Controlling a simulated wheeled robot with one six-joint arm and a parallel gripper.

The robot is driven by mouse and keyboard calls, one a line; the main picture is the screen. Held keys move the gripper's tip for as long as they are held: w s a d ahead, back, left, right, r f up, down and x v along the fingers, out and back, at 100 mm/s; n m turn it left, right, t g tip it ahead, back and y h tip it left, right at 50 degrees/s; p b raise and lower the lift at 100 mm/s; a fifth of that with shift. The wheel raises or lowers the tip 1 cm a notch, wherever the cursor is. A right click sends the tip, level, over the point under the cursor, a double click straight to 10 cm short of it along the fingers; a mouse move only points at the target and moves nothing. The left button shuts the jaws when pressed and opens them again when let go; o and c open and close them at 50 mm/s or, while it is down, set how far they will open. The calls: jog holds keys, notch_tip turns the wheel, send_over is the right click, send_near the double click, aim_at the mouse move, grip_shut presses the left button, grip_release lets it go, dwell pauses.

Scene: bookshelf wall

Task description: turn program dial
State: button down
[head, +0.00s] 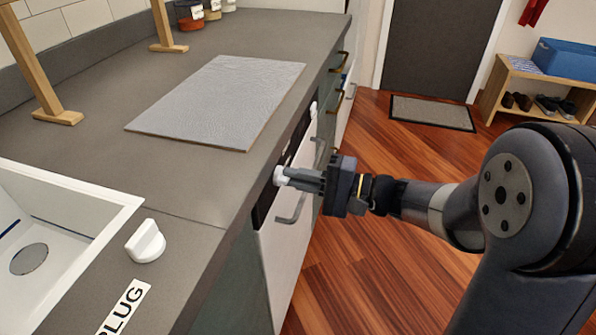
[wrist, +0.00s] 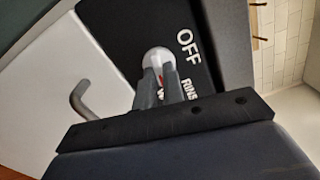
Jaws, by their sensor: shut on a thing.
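The program dial is a white round knob (head: 281,176) on the black control panel of a white appliance under the counter. In the wrist view the dial (wrist: 158,57) sits on the black panel (wrist: 130,30), beside the printed words OFF and RINS. A red mark shows on it between the fingers. My gripper (head: 290,178) reaches in from the right and is shut on the dial. In the wrist view my gripper's fingertips (wrist: 164,78) cover the dial's lower part, so its pointing direction is hard to tell. Some lettering is hidden behind the fingers.
A grey handle (head: 292,210) sticks out of the appliance door below the panel; it also shows in the wrist view (wrist: 80,100). The counter edge runs just above the dial. A white knob (head: 146,241) labelled PLUG stands by the sink.

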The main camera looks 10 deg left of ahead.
jog(key=shift+m+p, duration=1.1)
jog(key=shift+m, duration=0.9)
jog(key=shift+f, duration=0.1)
jog(key=c, duration=1.5)
grip_release()
jog(key=d, duration=0.3)
jog(key=d+p, duration=0.1)
jog(key=d, duration=0.3)
jog(key=s+d, duration=0.1)
jog(key=d, duration=0.2)
jog(key=shift+d, duration=0.4)
jog(key=shift+a, duration=0.15)
